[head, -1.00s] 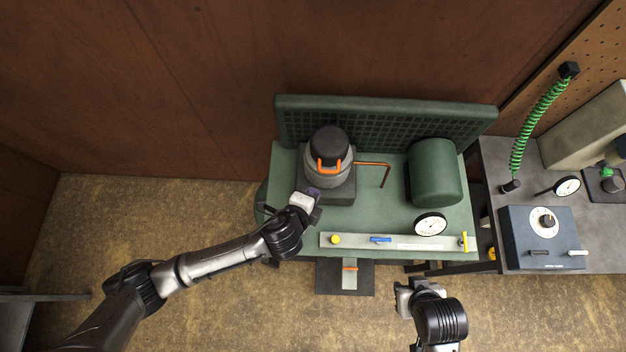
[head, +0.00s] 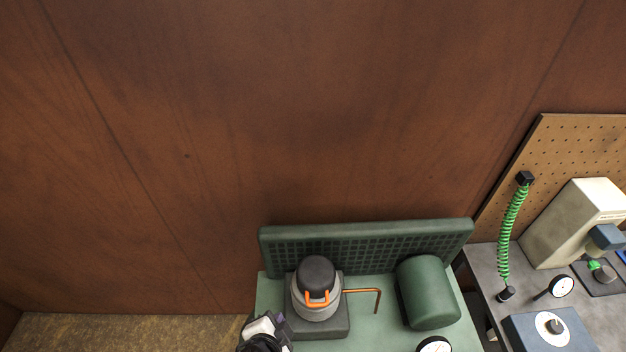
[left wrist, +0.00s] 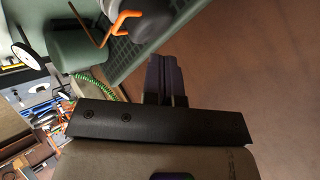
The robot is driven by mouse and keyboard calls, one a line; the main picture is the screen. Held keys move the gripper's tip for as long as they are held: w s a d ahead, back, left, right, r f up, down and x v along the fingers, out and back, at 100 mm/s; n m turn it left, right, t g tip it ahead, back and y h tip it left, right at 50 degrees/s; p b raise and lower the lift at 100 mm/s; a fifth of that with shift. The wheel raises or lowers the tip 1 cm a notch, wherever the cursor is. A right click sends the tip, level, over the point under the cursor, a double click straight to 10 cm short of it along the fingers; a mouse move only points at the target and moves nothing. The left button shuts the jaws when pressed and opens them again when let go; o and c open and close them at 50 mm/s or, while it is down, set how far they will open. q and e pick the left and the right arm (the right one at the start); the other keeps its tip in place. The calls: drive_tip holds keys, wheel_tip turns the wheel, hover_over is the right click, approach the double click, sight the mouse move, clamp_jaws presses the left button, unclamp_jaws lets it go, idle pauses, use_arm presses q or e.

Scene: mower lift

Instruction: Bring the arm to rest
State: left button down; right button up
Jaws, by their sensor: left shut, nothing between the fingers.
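My left gripper (head: 277,320) shows at the bottom of the head view, just left of the grey motor unit on the green machine. In the left wrist view its fingers (left wrist: 167,75) are together with nothing between them. They appear apart from the machine's parts. The motor unit (head: 316,290) has a black cap and an orange handle (head: 317,298). The handle also shows at the top of the left wrist view (left wrist: 122,27). Most of my left arm is below the frame's edge. My right gripper is in neither current view.
The green machine (head: 268,291) has an upright grille panel (head: 366,246), a green cylinder (head: 428,292), an orange bent rod and a dial gauge. A grey bench (head: 478,258) at right holds a blue box (head: 548,332), a green coiled hose (head: 512,235) and a beige device. A brown wall stands behind.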

use_arm(q)
drive_tip(key=s+a+r+n+g, duration=0.2)
drive_tip(key=s+a+r+n, duration=0.1)
drive_tip(key=s+a+n, duration=0.6)
drive_tip(key=s+a+f+n+g+y, duration=0.1)
drive_tip(key=s+a+f+g, duration=0.3)
drive_tip(key=s+f, duration=0.5)
drive_tip(key=s, duration=0.3)
drive_tip(key=shift+a+f, duration=0.25)
drive_tip(key=shift+a, duration=0.05)
